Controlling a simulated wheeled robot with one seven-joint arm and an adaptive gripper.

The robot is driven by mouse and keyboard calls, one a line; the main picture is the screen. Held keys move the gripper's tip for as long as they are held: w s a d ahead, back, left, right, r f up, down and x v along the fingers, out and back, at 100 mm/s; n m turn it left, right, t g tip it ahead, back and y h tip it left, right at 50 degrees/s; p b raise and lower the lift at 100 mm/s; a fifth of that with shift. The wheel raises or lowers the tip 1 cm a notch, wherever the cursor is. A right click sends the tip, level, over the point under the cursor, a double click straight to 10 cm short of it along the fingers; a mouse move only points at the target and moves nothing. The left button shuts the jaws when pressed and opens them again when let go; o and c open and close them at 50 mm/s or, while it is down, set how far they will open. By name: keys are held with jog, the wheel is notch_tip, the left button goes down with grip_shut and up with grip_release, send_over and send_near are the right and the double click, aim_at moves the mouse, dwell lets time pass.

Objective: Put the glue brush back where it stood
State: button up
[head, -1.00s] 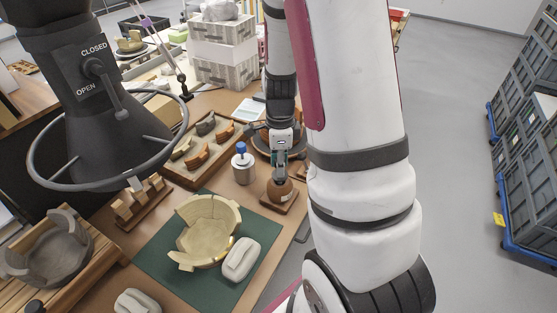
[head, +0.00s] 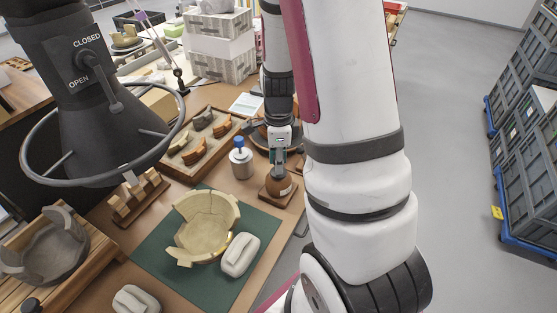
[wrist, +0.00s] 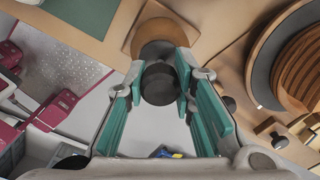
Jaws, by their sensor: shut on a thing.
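My gripper (wrist: 160,80) is shut on the glue brush (wrist: 158,88), whose dark round handle end shows between the teal finger pads. In the head view my gripper (head: 280,160) points down over a round brown pot (head: 278,184) on a square wooden base (head: 268,195). The pot also shows in the wrist view (wrist: 160,33), just beyond the brush handle. The bristle end of the brush is hidden, so I cannot tell whether it is inside the pot.
A partly assembled bowl (head: 208,240) sits on a green mat (head: 160,250). A round turntable (wrist: 262,75) is close by in the wrist view.

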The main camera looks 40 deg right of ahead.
jog(key=shift+f, duration=0.3)
dwell(0.6)
jog(key=o, duration=0.9)
jog(key=shift+r, duration=0.1)
notch_tip(320, 180, up, 12)
jog(key=shift+f, duration=0.15)
dwell(0.3)
